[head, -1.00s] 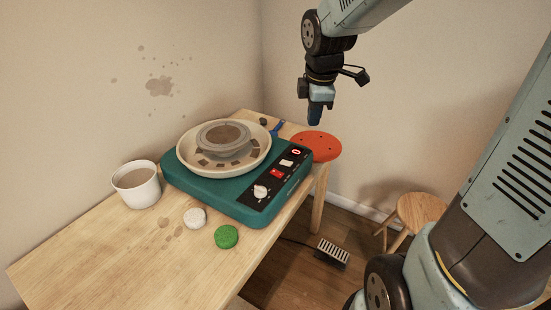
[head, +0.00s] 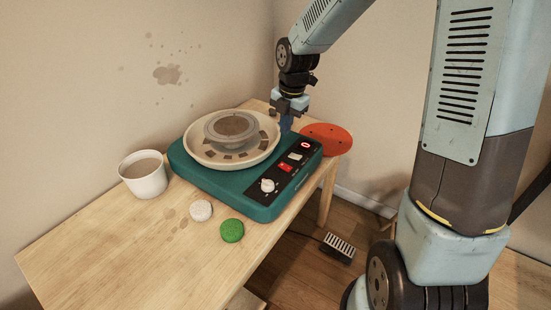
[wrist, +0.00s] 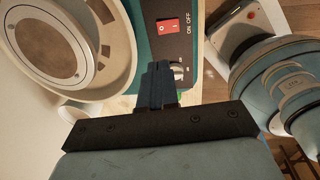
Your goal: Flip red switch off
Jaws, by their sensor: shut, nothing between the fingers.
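The red switch (head: 285,167) is on the black control panel of the teal pottery wheel (head: 225,187). In the wrist view the red switch (wrist: 168,26) lies beyond my fingertips, with "ON" and "OFF" printed on the panel beside it. Which way it is tipped is hard to tell. My gripper (head: 286,124) is shut and empty, pointing down near the wheel's back right corner. Its blue fingers (wrist: 158,68) show closed together in the wrist view, apart from the switch. A white knob (head: 267,185) and a lit red display (head: 305,145) flank the switch on the panel.
The splash pan (head: 210,155) with its wheel head stands left of the panel. A white cup (head: 144,176), a white disc (head: 201,210) and a green sponge-like disc (head: 232,230) sit on the wooden table (head: 120,262). A red round thing (head: 330,138) is behind the panel. A pedal (head: 339,247) is on the floor.

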